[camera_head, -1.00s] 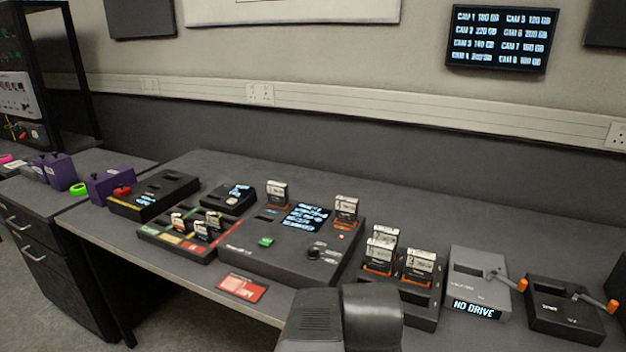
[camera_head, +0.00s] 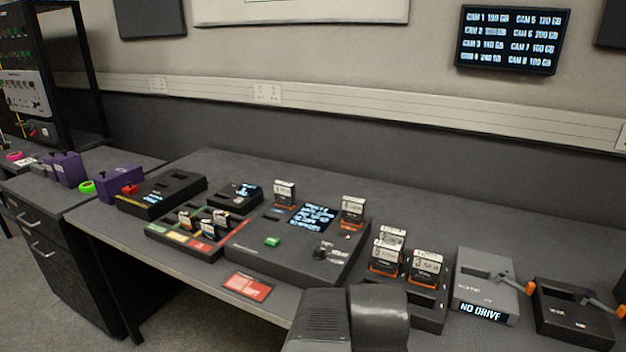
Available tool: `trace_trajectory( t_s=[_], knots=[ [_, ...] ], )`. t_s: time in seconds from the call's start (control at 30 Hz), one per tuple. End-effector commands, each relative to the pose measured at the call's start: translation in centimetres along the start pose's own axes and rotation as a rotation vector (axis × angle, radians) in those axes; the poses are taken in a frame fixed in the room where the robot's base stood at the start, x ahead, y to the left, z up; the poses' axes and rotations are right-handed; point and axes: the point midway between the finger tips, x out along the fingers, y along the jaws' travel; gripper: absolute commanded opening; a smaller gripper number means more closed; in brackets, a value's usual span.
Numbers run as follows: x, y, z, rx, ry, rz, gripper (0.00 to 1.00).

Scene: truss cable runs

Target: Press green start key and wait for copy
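The green start key (camera_head: 272,241) sits on the front left of the dark copier (camera_head: 262,259) on the desk. The copier has a lit screen (camera_head: 312,217) with text too blurred to read, a black knob (camera_head: 323,250) and a small red light. One drive (camera_head: 284,193) stands upright at its back left and another drive (camera_head: 353,210) at its right. Part of my arm shows at the bottom centre, in front of the copier and apart from the key. My gripper's fingers are not visible.
A rack (camera_head: 403,290) with several drives stands right of the copier. Further right are a grey dock (camera_head: 484,282) reading "NO DRIVE" and a black dock (camera_head: 573,312), both with orange-tipped levers. A card tray (camera_head: 180,243) is at left. A red card (camera_head: 247,286) lies in front.

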Motion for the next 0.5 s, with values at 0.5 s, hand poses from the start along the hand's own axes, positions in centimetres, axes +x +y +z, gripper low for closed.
trace_trajectory(
  t_s=[0.5],
  knots=[
    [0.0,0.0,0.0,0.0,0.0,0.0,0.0]
  ],
)
